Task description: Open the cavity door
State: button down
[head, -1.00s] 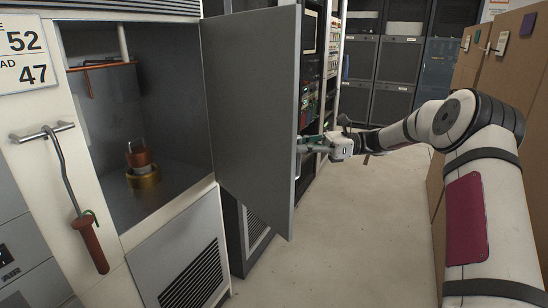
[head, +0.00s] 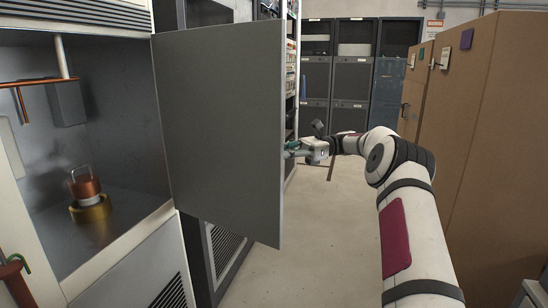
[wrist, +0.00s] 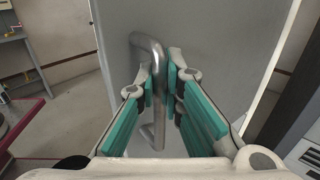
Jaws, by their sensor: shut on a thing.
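The cavity door (head: 220,130) is a flat grey panel standing wide open, hinged at the right side of the cavity opening, with its inner face towards me in the head view. In the wrist view its outer face (wrist: 215,45) fills the middle. A bent metal bar handle (wrist: 150,50) stands out from it. My gripper (head: 292,149) is at the door's free edge, partly hidden behind it. In the wrist view the green-padded fingers (wrist: 160,88) are closed around the handle. The open cavity (head: 110,140) holds a copper-and-brass part (head: 88,197) on its floor.
A red-handled hook (head: 14,275) hangs left of the cavity. Tall brown cabinets (head: 470,130) line the right side. Dark racks (head: 350,70) stand at the back. The floor (head: 325,235) between door and brown cabinets is clear.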

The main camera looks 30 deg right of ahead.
jog(key=shift+s+d+f, duration=0.1)
jog(key=shift+s+d, duration=0.05)
jog(key=c, duration=1.7)
grip_release()
